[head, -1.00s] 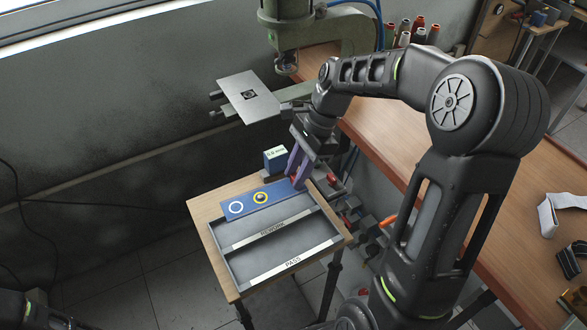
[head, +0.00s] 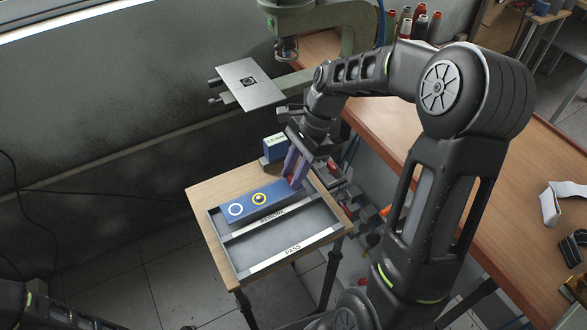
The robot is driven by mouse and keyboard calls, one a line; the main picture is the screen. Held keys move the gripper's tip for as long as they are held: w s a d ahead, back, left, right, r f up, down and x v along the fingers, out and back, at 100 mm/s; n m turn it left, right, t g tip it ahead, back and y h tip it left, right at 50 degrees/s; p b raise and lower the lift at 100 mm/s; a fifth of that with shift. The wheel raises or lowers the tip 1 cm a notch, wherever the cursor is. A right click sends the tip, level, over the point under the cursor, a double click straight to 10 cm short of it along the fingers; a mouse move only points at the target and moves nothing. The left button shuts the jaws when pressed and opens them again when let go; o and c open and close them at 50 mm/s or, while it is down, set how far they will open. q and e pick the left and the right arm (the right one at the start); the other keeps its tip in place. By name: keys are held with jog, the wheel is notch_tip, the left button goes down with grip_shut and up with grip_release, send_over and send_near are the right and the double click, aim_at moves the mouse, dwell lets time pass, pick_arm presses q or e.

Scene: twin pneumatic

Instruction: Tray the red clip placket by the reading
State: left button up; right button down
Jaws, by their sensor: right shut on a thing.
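The placket (head: 245,204), a long blue strip with a white ring and a yellow ring on top, lies across the far part of the tray (head: 226,255). Its near edge overlaps part of the strip labelled REWORK; I cannot tell whether it rests or hangs just above. My right gripper (head: 294,178), with purple fingers, is shut on its right end. The fingers hide that end, and a red clip there is not clear. The blue gauge box (head: 275,148) behind shows a reading too blurred to read. The near compartment, labelled PASS, is empty. My left gripper is out of view.
The tray sits on a small wooden table (head: 205,190). A green press (head: 335,25) with a metal plate (head: 247,83) stands behind. A long wooden bench (head: 475,190) runs along the right. Dark fittings (head: 367,215) sit close to the table's right side.

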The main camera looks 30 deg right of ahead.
jog(key=shift+f+b, duration=0.35)
jog(key=shift+f, duration=0.6)
jog(key=shift+f, duration=0.4)
jog(key=c, duration=1.1)
grip_release()
jog(key=shift+o, duration=0.2)
jog(key=v, duration=0.7)
jog(key=shift+d+r+b, duration=0.2)
jog(key=shift+r+b, duration=0.15)
jog(key=shift+b, duration=0.1)
